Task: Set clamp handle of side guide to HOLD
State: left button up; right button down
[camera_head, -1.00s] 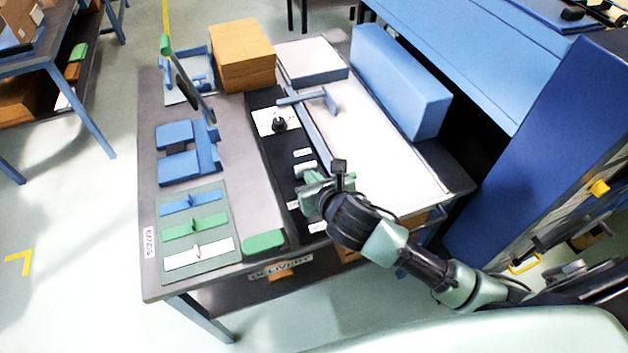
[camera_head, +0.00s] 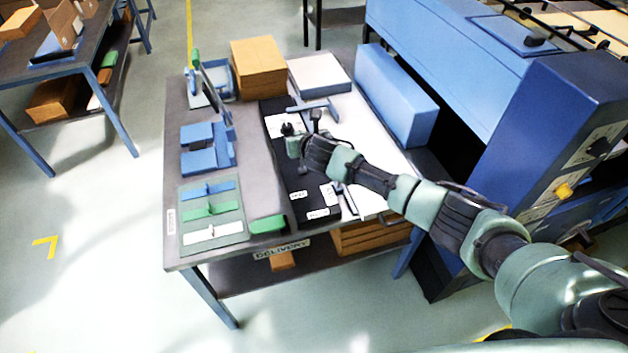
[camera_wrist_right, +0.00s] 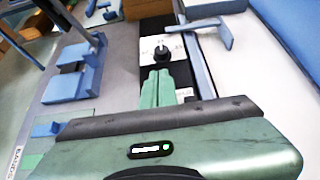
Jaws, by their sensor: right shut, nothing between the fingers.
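A black clamp handle (camera_head: 288,129), knob-like, stands on a white marked plate (camera_head: 275,120) on the dark strip of the table. It also shows in the wrist view (camera_wrist_right: 165,52), just beyond my fingertips; the markings are too small to read, so its setting cannot be told. The blue T-shaped side guide (camera_head: 314,107) lies to its right. My right gripper (camera_head: 292,146) is shut and empty, close to the handle on its near side; in the wrist view its green fingers (camera_wrist_right: 157,80) are together, with a gap to the handle. My left gripper is not in view.
Blue blocks (camera_head: 208,158) and a mat with coloured bars (camera_head: 212,210) occupy the table's left side. A cardboard stack (camera_head: 258,68) and a white stack (camera_head: 319,75) stand behind. A long blue box (camera_head: 396,95) bounds the right. Small white labels (camera_head: 298,195) lie on the near dark strip.

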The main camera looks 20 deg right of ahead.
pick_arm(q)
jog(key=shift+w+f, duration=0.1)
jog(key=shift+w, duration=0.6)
pick_arm(e)
jog(key=shift+w+f, duration=0.25)
jog(key=shift+w, duration=0.65)
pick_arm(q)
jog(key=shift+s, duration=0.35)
